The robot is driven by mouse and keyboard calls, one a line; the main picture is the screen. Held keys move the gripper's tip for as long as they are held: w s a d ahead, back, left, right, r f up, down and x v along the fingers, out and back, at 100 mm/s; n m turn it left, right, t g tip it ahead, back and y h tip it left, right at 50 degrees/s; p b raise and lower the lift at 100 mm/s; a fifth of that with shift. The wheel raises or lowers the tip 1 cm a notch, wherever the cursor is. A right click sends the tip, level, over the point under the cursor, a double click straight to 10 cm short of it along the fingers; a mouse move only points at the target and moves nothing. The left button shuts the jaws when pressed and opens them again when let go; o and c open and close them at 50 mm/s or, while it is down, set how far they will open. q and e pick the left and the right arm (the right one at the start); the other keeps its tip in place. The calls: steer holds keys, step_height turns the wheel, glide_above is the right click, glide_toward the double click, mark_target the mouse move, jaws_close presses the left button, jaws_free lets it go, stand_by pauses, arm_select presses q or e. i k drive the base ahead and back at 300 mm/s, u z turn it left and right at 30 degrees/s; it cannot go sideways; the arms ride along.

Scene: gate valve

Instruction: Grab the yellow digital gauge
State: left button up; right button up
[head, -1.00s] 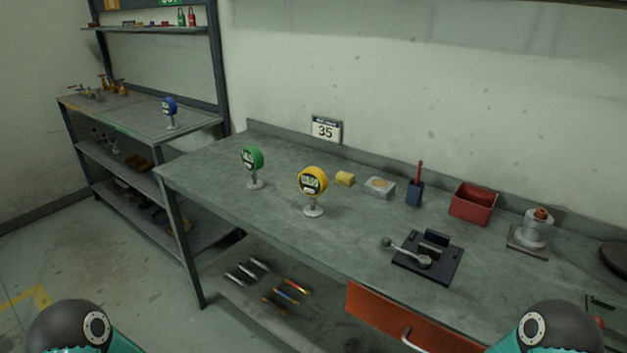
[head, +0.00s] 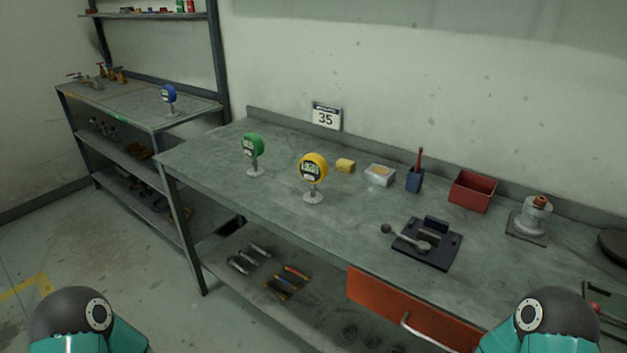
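The yellow digital gauge (head: 313,168) stands upright on a small round base on the grey workbench (head: 225,185). Its dial faces me. A green gauge (head: 253,148) of the same shape stands to its left on the same bench. A blue gauge (head: 169,96) stands on the shelf unit further left. Only the dark, rounded arm joints with teal links show at the bottom left and bottom right. Neither gripper is in the picture, and nothing touches the yellow gauge.
A dark fixture with a lever (head: 427,243) sits front right. An orange drawer (head: 412,308) hangs under the front edge. Bench around the yellow gauge is clear.

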mark_target(312, 163)
steer(key=u, duration=0.5)
steer(key=k, duration=1.05)
steer(key=u, duration=1)
steer(key=i, duration=1.55)
steer(key=z, duration=0.85)
steer(key=i, duration=0.85)
steer(key=z, duration=0.7)
steer(key=k, duration=0.75)
steer(key=z, duration=0.2)
steer(key=i, duration=0.8)
steer(key=u, duration=0.05)
